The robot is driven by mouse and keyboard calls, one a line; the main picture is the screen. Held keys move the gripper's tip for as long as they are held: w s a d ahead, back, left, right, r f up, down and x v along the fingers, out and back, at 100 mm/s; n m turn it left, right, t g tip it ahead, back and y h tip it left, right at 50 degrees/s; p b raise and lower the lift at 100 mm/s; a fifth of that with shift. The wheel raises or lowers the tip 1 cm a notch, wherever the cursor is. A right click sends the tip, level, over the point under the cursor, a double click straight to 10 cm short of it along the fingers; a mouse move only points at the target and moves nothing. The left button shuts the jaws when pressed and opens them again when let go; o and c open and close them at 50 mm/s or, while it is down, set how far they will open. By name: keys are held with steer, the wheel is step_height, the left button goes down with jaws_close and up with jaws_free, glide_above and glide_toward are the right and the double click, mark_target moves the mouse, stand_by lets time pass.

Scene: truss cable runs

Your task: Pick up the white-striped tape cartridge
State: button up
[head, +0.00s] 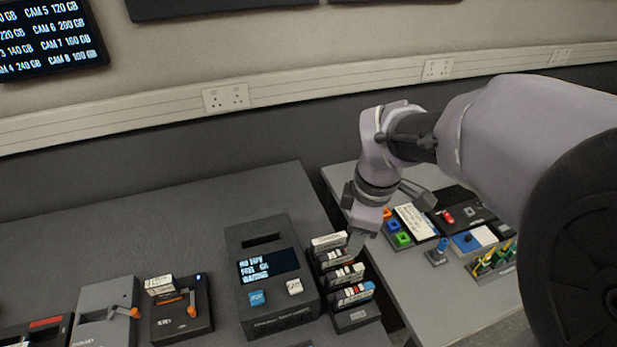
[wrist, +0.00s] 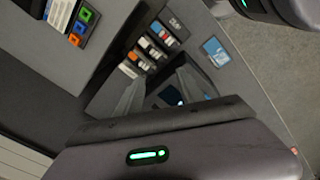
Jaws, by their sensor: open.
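Several tape cartridges stand upright in a dark rack (head: 352,318). The rearmost cartridge (head: 329,241) has a pale top; the others carry white, red or dark marks, and the front one (head: 354,293) has a blue end. In the wrist view the row of cartridges (wrist: 150,47) runs diagonally above the jaws. The marks are too small to tell which one is white-striped. My gripper (head: 357,240) is open, at the right side of the rear cartridges and close to them, partly covering the second one. I see no cartridge held between the jaws.
A dark tape unit (head: 288,305) with a screen and two keys stands directly left of the rack. Small devices with orange levers (head: 183,306) sit further left. The right table (head: 430,290) holds coloured buttons (head: 395,226) and other parts, across a gap.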

mark_target(346, 270)
steer(key=w+f+n+b, duration=0.1)
steer(key=f+n, duration=0.1)
steer(key=f, duration=0.3)
steer(key=w+f+n+g+b, duration=0.1)
steer(key=f+n+b, duration=0.1)
steer(key=f, duration=0.4)
steer(key=w+f+n+b, duration=0.1)
steer(key=w+f+n, duration=0.1)
steer(key=f, duration=0.3)
steer(key=shift+d+f+n+h, duration=0.25)
steer(key=shift+f+n+h, duration=0.05)
steer(key=shift+f+n, duration=0.1)
steer(key=f+b, duration=0.1)
steer(key=f, duration=0.1)
steer(key=f+b, duration=0.1)
steer(key=f, duration=0.1)
steer(key=f+b, duration=0.1)
steer(key=f, duration=0.1)
steer(key=shift+w+b, duration=0.25)
steer(key=shift+b, duration=0.05)
steer(key=shift+r, duration=0.2)
steer(key=shift+c, duration=1)
jaws_close()
